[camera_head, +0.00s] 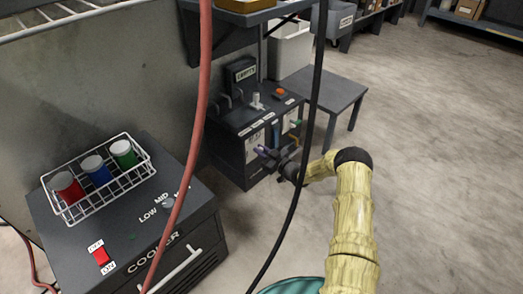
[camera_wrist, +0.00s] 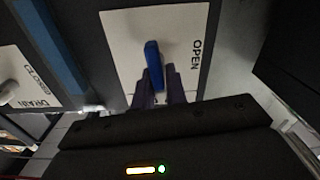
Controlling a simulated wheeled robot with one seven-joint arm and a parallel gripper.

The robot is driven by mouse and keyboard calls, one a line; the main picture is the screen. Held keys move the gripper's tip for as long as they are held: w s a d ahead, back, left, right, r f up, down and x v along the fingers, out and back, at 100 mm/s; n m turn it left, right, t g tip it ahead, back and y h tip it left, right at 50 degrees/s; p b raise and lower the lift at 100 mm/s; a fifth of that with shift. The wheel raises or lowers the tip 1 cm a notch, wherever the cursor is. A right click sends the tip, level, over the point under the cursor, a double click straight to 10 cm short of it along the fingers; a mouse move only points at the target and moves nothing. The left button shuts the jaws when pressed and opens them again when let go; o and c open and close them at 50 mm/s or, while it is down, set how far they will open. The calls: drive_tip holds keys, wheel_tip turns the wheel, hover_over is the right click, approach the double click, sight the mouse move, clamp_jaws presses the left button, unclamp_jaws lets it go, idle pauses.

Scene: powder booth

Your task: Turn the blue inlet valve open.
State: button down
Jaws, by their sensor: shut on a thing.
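The blue inlet valve handle (camera_wrist: 152,62) shows in the wrist view on a white plate (camera_wrist: 122,40) with the word OPEN along its right side. The handle's long end points up in that picture, leaning slightly left, and its lower part is between my purple fingers. My gripper (camera_wrist: 159,90) is shut on the handle. In the head view my gripper (camera_head: 267,154) reaches the front of a dark grey valve unit (camera_head: 229,150). The handle itself is not clearly visible there.
A DRAIN plate (camera_wrist: 22,82) with a white knob lies left of the inlet plate, past a blue bar (camera_wrist: 58,48). A black hose (camera_head: 313,95) and a red hose (camera_head: 203,80) hang in front. The cooler (camera_head: 150,225) stands left; a low grey table (camera_head: 325,92) stands behind.

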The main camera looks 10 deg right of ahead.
drive_tip(key=n, duration=0.2)
drive_tip(key=n+p, duration=0.1)
drive_tip(key=n, duration=0.1)
drive_tip(key=shift+s+a+f, duration=0.1)
drive_tip(key=shift+s+f, duration=0.05)
drive_tip(key=shift+s+f+n+p, duration=0.15)
drive_tip(key=shift+n+p, duration=0.5)
drive_tip(key=shift+n, duration=1.35)
drive_tip(key=shift+w+f+n+p, duration=0.2)
drive_tip(key=shift+n+p, duration=0.5)
drive_tip(key=shift+n, duration=1.3)
drive_tip(key=shift+s+f+n+p, duration=0.25)
drive_tip(key=shift+n+p, duration=0.4)
drive_tip(key=shift+n, duration=1.35)
drive_tip(key=shift+w, duration=0.1)
drive_tip(key=c, duration=1.5)
unclamp_jaws()
drive_tip(key=shift+a, duration=0.15)
